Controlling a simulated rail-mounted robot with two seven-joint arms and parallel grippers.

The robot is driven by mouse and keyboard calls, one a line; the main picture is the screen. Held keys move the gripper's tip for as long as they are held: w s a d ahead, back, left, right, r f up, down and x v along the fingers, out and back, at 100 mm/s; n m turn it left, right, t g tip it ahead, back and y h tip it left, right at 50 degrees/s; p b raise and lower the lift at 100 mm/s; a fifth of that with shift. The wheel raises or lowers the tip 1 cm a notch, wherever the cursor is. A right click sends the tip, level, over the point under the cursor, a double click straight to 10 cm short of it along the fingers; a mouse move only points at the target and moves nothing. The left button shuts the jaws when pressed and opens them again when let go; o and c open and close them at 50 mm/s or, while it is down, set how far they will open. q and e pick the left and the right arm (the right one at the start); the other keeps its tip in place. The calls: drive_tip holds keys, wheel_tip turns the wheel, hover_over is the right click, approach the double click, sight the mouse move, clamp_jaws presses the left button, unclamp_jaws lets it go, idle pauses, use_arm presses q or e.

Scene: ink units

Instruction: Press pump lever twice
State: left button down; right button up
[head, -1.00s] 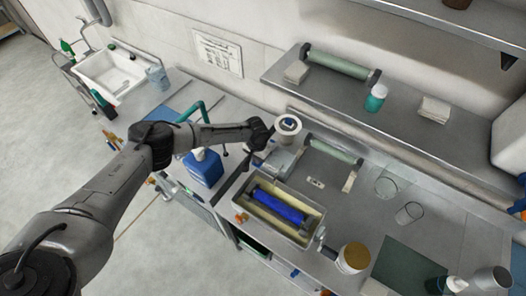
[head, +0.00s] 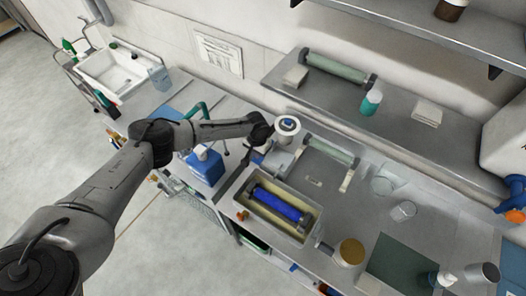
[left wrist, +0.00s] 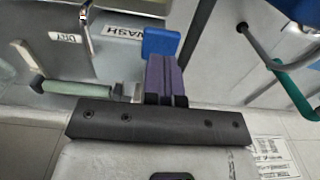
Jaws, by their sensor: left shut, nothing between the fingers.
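My left gripper (head: 257,152) points down beside the ink tray, small and partly hidden in the head view. In the left wrist view its fingers (left wrist: 165,80) are shut together with nothing between them. A blue paddle (left wrist: 160,42), which looks like the pump lever, shows right at the fingertips. I cannot tell whether they touch. The paddle also shows as a small blue patch by the gripper in the head view (head: 264,147). My right gripper is not in view.
The ink tray (head: 243,212) holds a blue roller (head: 280,203). A blue container (head: 204,167) and green tube (head: 194,111) stand left of the gripper. A white round pot (head: 287,128) stands close behind. WASH and DRY labels (left wrist: 124,32) lie near the paddle. Bench space right of the tray is partly clear.

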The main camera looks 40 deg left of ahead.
use_arm(q)
drive_tip(key=shift+f, duration=0.2)
drive_tip(key=shift+f+b, duration=1.5)
drive_tip(key=shift+f, duration=0.6)
drive_tip(key=shift+r, duration=0.25)
drive_tip(key=shift+r+p, duration=2.05)
drive_tip(key=shift+p, duration=0.35)
